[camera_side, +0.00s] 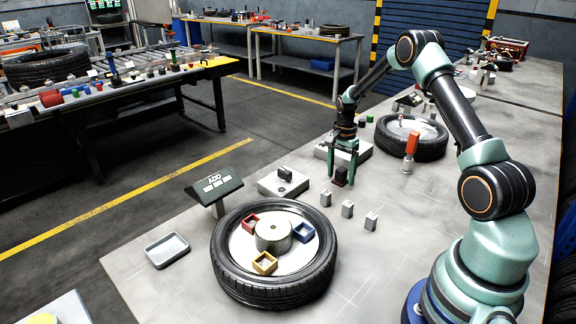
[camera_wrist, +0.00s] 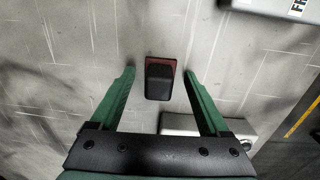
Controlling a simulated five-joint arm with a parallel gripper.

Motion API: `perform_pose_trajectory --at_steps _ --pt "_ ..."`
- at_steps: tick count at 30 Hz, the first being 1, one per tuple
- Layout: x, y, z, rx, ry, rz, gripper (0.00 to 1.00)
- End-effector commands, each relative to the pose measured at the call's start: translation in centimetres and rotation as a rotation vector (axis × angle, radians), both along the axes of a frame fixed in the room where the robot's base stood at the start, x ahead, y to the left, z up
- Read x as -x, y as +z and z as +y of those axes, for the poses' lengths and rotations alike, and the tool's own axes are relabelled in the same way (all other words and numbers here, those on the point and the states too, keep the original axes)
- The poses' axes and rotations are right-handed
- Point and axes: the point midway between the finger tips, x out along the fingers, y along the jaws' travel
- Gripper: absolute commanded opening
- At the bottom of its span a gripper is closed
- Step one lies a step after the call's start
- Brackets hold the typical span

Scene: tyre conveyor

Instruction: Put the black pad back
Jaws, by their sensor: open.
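The black pad (camera_wrist: 159,79) lies on the grey tabletop, a small dark block with a reddish-brown base showing at its edges. In the side view it is the dark piece (camera_side: 339,178) low between my gripper's fingers, partly covered by them. My gripper (camera_side: 343,176) points down over it with its two green fingers apart. In the wrist view the fingers of my gripper (camera_wrist: 159,72) stand on either side of the pad, with a gap on each side. Nothing is held.
A grey block with a dark piece on top (camera_side: 284,183) stands left of my gripper; another low grey box (camera_side: 322,153) is behind it. Several small metal blocks (camera_side: 347,209) stand in front. A tyre (camera_side: 272,289) with coloured trays lies nearer, and another tyre (camera_side: 432,148) with an orange-handled tool (camera_side: 411,143) is right.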

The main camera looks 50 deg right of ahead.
Motion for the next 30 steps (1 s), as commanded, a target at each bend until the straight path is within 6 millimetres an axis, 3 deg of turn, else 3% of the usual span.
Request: perform_pose_trajectory --at_steps 5,18,25,30 --pt "-0.1 1.4 0.0 0.002 0.0 -0.003 0.79" --pt "-0.6 9.9 0.0 0.002 0.0 -0.003 0.79" --pt "-0.7 12.1 0.1 0.002 0.003 -0.002 0.79" --pt "-0.8 14.5 2.1 0.018 0.101 -0.034 0.79"
